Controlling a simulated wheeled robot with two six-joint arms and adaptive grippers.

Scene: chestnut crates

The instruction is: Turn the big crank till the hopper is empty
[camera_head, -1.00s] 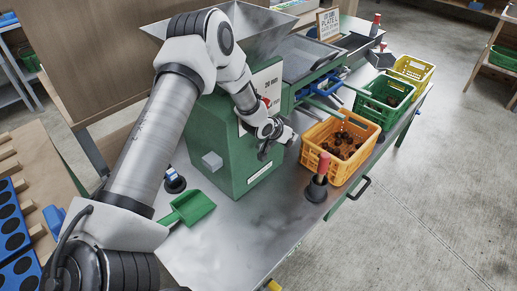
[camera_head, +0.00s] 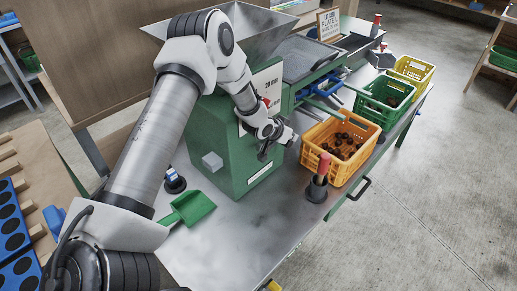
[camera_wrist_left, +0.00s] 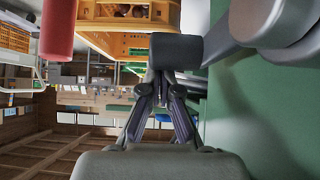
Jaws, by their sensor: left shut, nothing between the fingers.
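The grey metal hopper (camera_head: 262,32) sits on top of the green machine (camera_head: 238,160). The part of its inside that shows is bare metal; its bottom is hidden behind my left arm. My left gripper (camera_head: 266,152) is shut and empty beside the machine's front, left of the orange crate. It also shows shut in the left wrist view (camera_wrist_left: 160,130). A grey metal bar (camera_wrist_left: 265,22) close to the green wall fills the upper right there; I cannot tell whether it is the big crank. My right gripper is not in view.
An orange crate (camera_head: 308,154) holds brown chestnuts, with a green crate (camera_head: 375,112) and a yellow crate (camera_head: 425,68) behind. A red handle on a black base (camera_head: 322,170) stands before the orange crate. A green scoop (camera_head: 192,208) lies on the bench (camera_head: 240,238), whose front is clear.

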